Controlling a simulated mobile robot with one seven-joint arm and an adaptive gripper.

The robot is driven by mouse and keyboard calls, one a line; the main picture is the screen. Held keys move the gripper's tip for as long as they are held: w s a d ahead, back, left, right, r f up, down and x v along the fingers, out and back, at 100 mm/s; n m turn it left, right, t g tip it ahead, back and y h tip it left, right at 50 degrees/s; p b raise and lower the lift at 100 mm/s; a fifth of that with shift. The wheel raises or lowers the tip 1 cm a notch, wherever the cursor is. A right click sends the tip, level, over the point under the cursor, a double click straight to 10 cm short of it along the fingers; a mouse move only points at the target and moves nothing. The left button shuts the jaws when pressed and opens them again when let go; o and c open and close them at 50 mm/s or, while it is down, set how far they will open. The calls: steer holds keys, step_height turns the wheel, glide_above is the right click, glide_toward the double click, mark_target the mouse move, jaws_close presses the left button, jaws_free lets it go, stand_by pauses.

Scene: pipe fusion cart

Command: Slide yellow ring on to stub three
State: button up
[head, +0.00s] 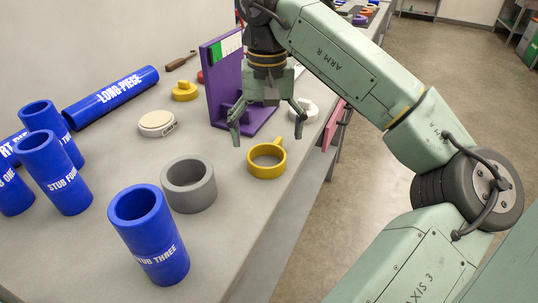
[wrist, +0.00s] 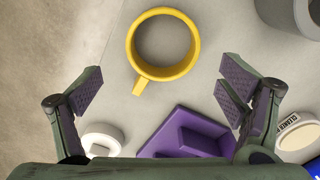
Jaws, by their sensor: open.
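The yellow ring (head: 265,161), with a small handle tab, lies flat on the bench near its right edge. In the wrist view the yellow ring (wrist: 133,44) is ahead of my gripper, with its tab pointing toward me. My gripper (head: 267,132) is open and empty, above and just behind the ring in the head view. Stub three (head: 150,240) is an upright blue hollow cylinder at the front of the bench, left of the ring.
A grey ring (head: 188,187) stands between stub three and the yellow ring. A purple stand (head: 222,95) and a white ring (head: 304,110) are close to my gripper. Stub four (head: 55,175) and other blue pipes are at left. A cleaner tin (head: 157,122) lies behind the grey ring.

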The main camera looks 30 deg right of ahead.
mark_target(266, 161)
steer(key=shift+a+f+p, duration=0.2)
steer(key=shift+f+p, duration=0.25)
steer(key=shift+f, duration=1.7)
steer(key=shift+c, duration=0.3)
steer(key=c, duration=1)
steer(key=shift+r, duration=0.1)
